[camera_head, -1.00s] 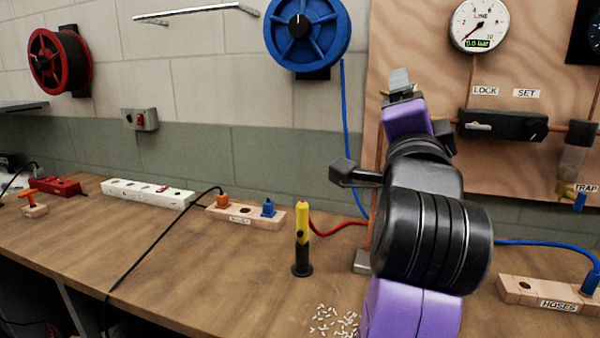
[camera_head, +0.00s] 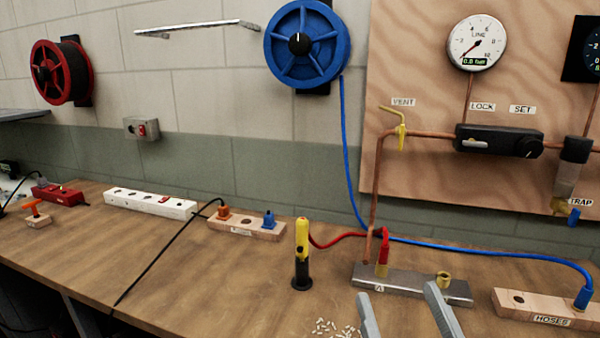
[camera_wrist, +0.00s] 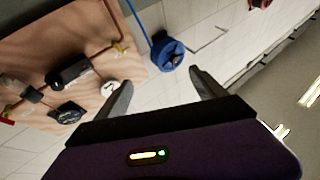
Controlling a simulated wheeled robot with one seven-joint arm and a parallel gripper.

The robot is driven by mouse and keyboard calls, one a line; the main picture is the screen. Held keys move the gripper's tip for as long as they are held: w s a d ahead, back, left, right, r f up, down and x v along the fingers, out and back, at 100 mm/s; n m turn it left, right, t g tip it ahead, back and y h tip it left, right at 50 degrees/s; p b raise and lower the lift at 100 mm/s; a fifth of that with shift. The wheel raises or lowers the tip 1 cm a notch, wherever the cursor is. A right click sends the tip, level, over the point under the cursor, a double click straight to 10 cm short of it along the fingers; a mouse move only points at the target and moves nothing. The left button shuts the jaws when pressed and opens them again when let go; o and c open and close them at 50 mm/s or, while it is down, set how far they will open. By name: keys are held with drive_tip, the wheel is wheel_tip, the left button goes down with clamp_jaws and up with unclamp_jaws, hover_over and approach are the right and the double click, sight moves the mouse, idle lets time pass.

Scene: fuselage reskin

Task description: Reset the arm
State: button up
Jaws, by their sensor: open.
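My gripper (camera_head: 404,312) shows at the bottom edge of the head view as two grey fingers, spread apart with nothing between them. The rest of my arm is below the picture. In the wrist view my gripper (camera_wrist: 163,86) is also open and empty. That view looks toward the wall and ceiling, with the wooden gauge panel (camera_wrist: 40,55) at left and the blue hose reel (camera_wrist: 166,50) beyond the fingers.
A metal block (camera_head: 408,284) with a red plug (camera_head: 383,256) sits just behind my fingers. A yellow-and-black tool (camera_head: 302,255) stands upright left of them. White bits (camera_head: 333,328) lie nearby. A wooden HOSES block (camera_head: 550,309) is at right. The left front bench (camera_head: 190,285) is mostly clear.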

drive_tip(key=s+d+f+g+h+p, duration=0.1)
drive_tip(key=s+f, duration=0.4)
drive_tip(key=s, duration=0.5)
drive_tip(key=s+d+f+m+g+h+p, duration=0.1)
drive_tip(key=s+d+f+g+p, duration=0.1)
drive_tip(key=s, duration=0.8)
drive_tip(key=s+d+f+g+h+p, duration=0.2)
drive_tip(key=s+d+f+g, duration=0.1)
drive_tip(key=s+f, duration=0.5)
drive_tip(key=s+g, duration=0.1)
drive_tip(key=s, duration=0.1)
drive_tip(key=shift+s+d+f+m+g+p, duration=0.3)
drive_tip(key=shift+s+d+f+m+g, duration=0.05)
drive_tip(key=shift+s+m+g, duration=0.05)
